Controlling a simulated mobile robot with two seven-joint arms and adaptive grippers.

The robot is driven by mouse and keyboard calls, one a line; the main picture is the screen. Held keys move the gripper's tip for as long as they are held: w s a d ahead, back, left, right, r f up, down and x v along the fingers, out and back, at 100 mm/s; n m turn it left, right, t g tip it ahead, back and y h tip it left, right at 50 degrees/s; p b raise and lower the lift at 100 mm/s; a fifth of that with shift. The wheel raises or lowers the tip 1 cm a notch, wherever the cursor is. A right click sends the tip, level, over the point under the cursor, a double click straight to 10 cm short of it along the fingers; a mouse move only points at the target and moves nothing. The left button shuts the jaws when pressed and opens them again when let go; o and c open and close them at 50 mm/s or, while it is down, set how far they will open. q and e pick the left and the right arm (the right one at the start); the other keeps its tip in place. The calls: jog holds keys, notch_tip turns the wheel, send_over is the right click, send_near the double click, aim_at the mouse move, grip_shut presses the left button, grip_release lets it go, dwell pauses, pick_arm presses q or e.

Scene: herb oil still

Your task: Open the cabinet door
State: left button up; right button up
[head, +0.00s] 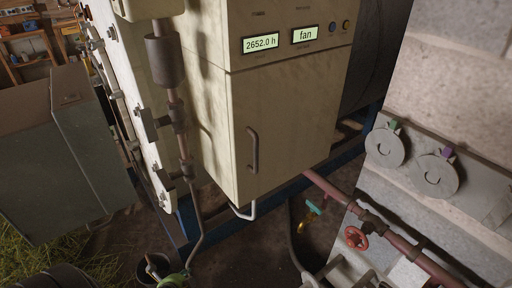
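The cabinet door (285,125) is a cream panel below the display strip in the head view. It looks shut, flush with the cabinet front. A dark vertical bar handle (253,150) stands on its left part. A dark rounded shape at the bottom left edge looks like my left gripper (62,277). It is low and well apart from the door and handle, cut off by the frame, and its fingers cannot be made out.
Pipes with brackets (178,115) run down left of the cabinet. A green metal box (75,150) stands further left. Floor before the door looks partly clear.

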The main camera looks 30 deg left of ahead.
pick_arm(q)
jog(key=w+a+r+m+t, duration=0.1)
jog(key=w+r+m+t, duration=0.2)
jog(key=r, duration=0.5)
jog(key=w+a+r+m+t, duration=0.1)
jog(key=w+r+m, duration=0.3)
jog(key=w+r, duration=0.3)
jog(key=m+t+h+p, duration=0.1)
jog(key=m+t+h, duration=0.55)
jog(key=m, duration=1.15)
send_near(249, 150)
jog(key=w+d+r, duration=0.2)
jog(key=d+r, duration=0.1)
jog(key=shift+g, duration=0.35)
jog(key=shift+w+d+r+p, duration=0.15)
jog(key=shift+w+p, duration=0.1)
jog(key=shift+w, duration=0.55)
jog(key=shift+w+d+p, duration=0.15)
jog(key=shift+w+p, duration=0.15)
jog(key=shift+w, duration=0.5)
jog(key=shift+w+d+r+p, duration=0.1)
jog(key=shift+w+d+p, duration=0.15)
jog(key=shift+w, duration=0.5)
jog(key=shift+w+d+f, duration=0.15)
jog(key=shift+w+f, duration=0.05)
jog(key=shift+w, duration=0.65)
grip_shut()
